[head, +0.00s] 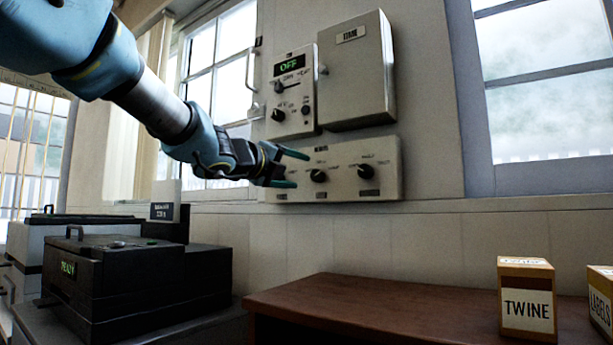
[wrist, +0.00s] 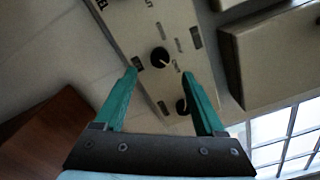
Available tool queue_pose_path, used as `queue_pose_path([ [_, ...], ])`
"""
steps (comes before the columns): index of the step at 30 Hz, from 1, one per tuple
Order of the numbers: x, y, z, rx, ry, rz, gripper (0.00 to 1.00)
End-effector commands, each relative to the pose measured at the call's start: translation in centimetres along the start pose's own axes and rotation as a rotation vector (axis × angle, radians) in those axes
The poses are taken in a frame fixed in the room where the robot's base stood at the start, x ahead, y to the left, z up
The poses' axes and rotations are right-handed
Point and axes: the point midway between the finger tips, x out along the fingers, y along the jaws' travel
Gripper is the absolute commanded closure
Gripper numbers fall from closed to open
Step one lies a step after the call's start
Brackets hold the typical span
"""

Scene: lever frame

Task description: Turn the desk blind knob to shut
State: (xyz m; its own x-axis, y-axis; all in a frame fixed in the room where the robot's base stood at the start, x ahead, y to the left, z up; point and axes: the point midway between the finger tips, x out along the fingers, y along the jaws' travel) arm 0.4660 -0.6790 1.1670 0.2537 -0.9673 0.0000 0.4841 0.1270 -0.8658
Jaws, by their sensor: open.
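A beige wall panel (head: 385,186) carries a row of black rotary knobs with small labels that are too blurred to read, so I cannot tell which is the desk blind knob. A middle knob (head: 318,175) and a right knob (head: 366,171) show in the head view. My gripper (head: 302,170) is open in front of the panel's left part and hides some of it. In the wrist view a knob (wrist: 160,57) with a pale pointer lies just beyond and between the open fingertips (wrist: 160,73). Another knob (wrist: 182,106) is partly covered by the right finger.
Above the panel are a control box (head: 290,100) reading OFF and a closed grey cabinet (head: 357,75). A brown desk (head: 400,308) below holds a TWINE box (head: 526,300). A black machine (head: 140,285) reading READY stands at lower left. Windows flank the wall.

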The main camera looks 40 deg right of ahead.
Motion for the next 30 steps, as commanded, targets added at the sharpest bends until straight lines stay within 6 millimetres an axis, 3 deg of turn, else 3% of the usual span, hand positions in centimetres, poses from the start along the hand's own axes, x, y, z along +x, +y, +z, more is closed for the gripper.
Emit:
queue_pose_path([
  [3,-1.7,0.0,0.1,0.0,-0.002,0.0,0.28],
  [8,-2.7,0.0,0.0,0.0,0.0,0.0,0.28],
  [30,-2.8,0.0,0.0,0.0,0.0,0.0,0.28],
])
